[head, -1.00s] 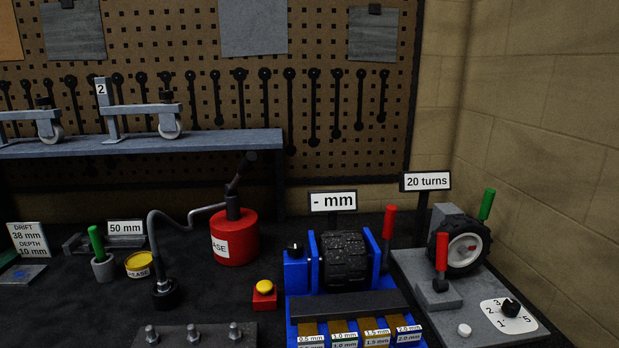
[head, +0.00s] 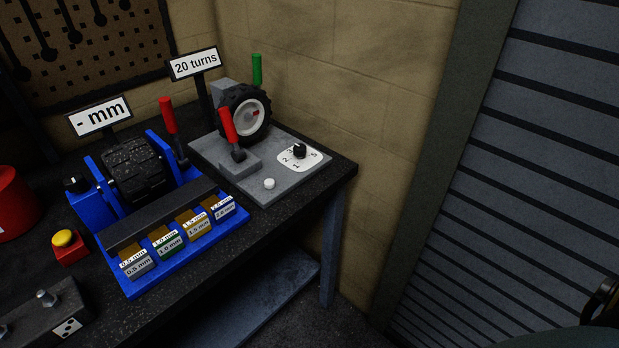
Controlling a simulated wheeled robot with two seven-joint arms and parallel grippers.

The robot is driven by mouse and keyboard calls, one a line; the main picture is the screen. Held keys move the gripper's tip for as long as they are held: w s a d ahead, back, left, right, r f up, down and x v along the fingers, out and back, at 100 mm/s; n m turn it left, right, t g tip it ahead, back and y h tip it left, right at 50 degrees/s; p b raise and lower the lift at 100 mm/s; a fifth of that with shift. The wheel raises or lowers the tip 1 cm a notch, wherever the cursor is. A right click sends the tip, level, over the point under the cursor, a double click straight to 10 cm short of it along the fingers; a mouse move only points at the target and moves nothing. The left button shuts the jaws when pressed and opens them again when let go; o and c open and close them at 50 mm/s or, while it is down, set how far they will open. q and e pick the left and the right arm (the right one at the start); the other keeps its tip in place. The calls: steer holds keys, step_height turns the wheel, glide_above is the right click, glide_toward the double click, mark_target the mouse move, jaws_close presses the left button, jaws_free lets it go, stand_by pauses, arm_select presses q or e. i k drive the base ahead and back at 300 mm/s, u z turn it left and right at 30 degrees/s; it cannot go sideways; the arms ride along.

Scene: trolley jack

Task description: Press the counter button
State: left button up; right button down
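A small white round button (head: 269,184) sits on the front of a grey plate (head: 245,176), near a "20 turns" sign (head: 195,65). The same plate bears a black wheel (head: 246,113) with a green handle (head: 257,69), a red-handled lever (head: 229,127) and a white dial with a black knob (head: 299,151). A yellow button (head: 63,238) on a red box (head: 71,252) stands left of the blue machine. No label names either button as the counter's.
The blue machine (head: 185,247) with a "- mm" sign (head: 99,116) stands left of the grey plate. The bench's right edge lies just past the plate. A tan wall and grey slatted panel (head: 510,180) are to the right.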

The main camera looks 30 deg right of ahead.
mark_target(270, 184)
steer(key=z, duration=0.75)
steer(key=i, duration=0.4)
steer(key=u, duration=1.25)
